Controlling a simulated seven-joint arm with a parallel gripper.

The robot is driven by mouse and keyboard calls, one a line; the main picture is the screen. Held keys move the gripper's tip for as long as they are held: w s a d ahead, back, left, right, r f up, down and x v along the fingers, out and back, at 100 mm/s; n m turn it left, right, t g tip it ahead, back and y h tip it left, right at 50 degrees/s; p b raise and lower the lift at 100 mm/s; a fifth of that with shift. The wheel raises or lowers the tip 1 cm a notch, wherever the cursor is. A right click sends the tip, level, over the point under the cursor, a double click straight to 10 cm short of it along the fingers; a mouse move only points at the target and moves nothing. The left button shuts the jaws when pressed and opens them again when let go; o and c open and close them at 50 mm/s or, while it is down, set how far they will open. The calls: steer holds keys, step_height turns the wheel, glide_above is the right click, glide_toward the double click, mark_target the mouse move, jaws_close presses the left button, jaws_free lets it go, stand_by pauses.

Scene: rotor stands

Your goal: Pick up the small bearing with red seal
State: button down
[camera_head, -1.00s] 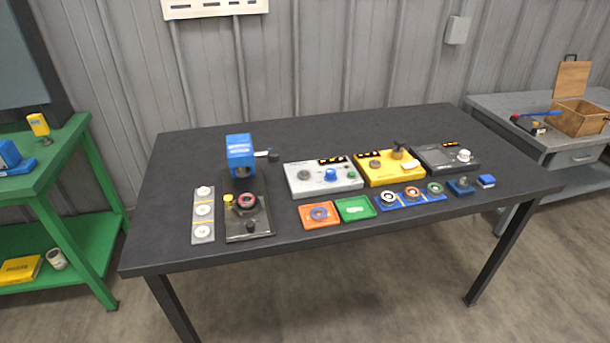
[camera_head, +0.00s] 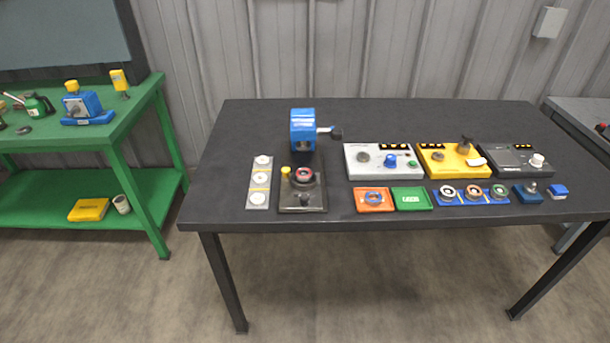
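A small ring-shaped bearing with a reddish ring (camera_head: 474,191) sits in the middle of a row of three on the blue tray (camera_head: 461,203), near the table's front edge. A bearing with a white centre (camera_head: 447,191) is to its left and one with a green ring (camera_head: 498,190) to its right. Another part with a red ring (camera_head: 304,176) sits on the dark fixture on the left. The bearings are small in this view, so their seals are hard to make out. My gripper is not in view.
A blue press (camera_head: 303,130) stands behind the fixture (camera_head: 302,200). Grey, yellow and black instrument boxes (camera_head: 375,171) stand behind the trays. An orange tray (camera_head: 364,207) holds a ring; a green tray (camera_head: 411,199) is beside it. The table's back (camera_head: 400,115) is clear.

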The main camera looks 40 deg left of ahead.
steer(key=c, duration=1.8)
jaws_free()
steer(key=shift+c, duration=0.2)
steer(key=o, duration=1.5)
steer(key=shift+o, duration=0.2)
